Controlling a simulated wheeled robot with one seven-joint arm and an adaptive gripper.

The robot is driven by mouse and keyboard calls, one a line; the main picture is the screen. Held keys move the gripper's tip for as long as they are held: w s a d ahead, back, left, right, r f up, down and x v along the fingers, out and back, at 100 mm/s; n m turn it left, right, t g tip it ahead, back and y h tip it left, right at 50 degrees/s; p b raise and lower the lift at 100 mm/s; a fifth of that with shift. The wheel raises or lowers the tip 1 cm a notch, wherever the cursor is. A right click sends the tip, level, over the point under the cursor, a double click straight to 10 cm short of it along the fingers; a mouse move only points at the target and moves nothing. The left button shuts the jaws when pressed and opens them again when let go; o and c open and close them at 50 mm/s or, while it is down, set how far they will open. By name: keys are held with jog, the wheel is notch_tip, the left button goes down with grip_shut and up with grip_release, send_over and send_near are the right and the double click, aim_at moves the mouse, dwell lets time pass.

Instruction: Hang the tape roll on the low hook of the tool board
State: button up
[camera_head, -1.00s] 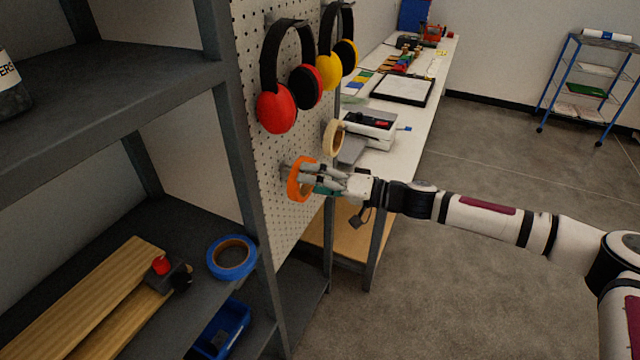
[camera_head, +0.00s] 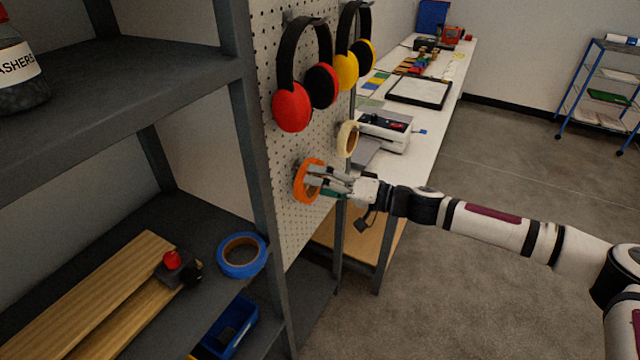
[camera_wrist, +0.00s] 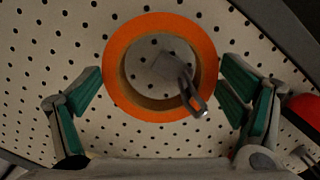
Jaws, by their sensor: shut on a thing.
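An orange tape roll (camera_head: 301,181) is held upright at the pegboard tool board (camera_head: 284,214), below the red earmuffs. My gripper (camera_head: 316,181) is shut on it, and the green-padded fingers press its left and right sides in the wrist view (camera_wrist: 161,72). There the orange roll (camera_wrist: 118,95) rings a grey metal hook (camera_wrist: 184,85). The hook shows inside the hole, and its tip overlaps the front of the roll's lower right rim. I cannot tell whether the roll's weight rests on the hook. The head view hides the hook behind the roll and fingers.
Red earmuffs (camera_head: 292,107) and yellow earmuffs (camera_head: 346,71) hang above, with a cream tape roll (camera_head: 347,138) to the right. A grey shelf at left holds a blue tape roll (camera_head: 243,255) and wooden planks (camera_head: 110,290).

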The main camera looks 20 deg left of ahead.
jog(key=o, duration=1.1)
jog(key=shift+d, duration=0.1)
